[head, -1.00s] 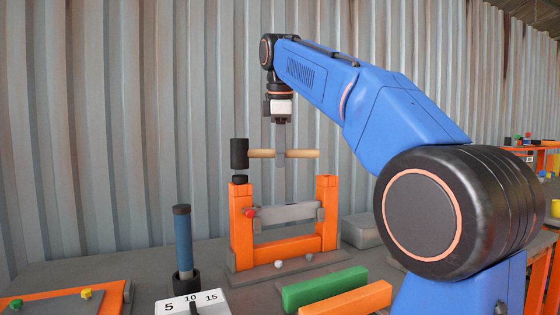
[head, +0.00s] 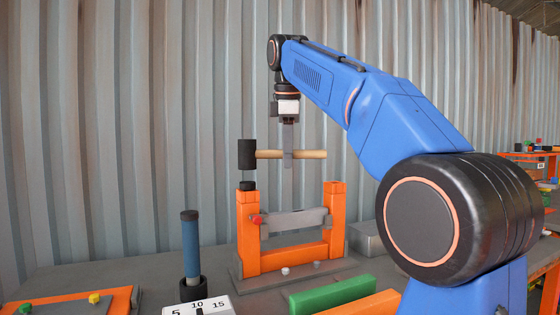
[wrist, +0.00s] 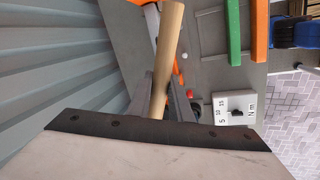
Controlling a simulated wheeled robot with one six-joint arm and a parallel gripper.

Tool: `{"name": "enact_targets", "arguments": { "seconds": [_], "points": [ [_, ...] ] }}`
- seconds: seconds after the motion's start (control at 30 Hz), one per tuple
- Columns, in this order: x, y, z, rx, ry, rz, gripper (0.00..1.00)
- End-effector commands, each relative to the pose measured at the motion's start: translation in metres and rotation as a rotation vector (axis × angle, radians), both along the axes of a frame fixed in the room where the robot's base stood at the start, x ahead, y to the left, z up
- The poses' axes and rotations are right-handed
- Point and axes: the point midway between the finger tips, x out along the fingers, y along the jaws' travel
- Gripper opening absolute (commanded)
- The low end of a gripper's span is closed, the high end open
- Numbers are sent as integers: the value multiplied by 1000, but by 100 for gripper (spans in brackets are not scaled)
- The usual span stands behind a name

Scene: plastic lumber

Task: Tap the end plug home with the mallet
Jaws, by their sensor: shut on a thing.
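My gripper (head: 288,158) is shut on the wooden handle of the mallet (head: 311,154), near the handle's middle. The handle is about level, and the black mallet head (head: 247,154) is at its left end. The dark end plug (head: 247,185) is on top of the left orange post (head: 247,225). The mallet head is above the plug with a small gap between them. In the wrist view the handle (wrist: 169,45) shows between my fingers, but the mallet head cannot be made out.
The orange frame (head: 292,255) stands on a grey base, with a grey bar across it. A blue-handled tool (head: 190,245) stands in a black holder at left. A torque dial box (head: 222,306) and green lumber (head: 330,291) are in front. A corrugated wall is close behind.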

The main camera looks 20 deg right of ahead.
Motion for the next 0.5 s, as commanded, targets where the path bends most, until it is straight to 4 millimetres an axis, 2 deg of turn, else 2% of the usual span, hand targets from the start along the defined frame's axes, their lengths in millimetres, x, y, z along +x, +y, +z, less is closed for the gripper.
{"name": "enact_targets", "arguments": {
  "seconds": [0.13,0.33,0.5],
  "points": [
    [0,0,-5,0,0,0,0],
    [-1,0,-36,0,2,0,0],
    [0,0,-35,0,0,0,0]
  ]
}}
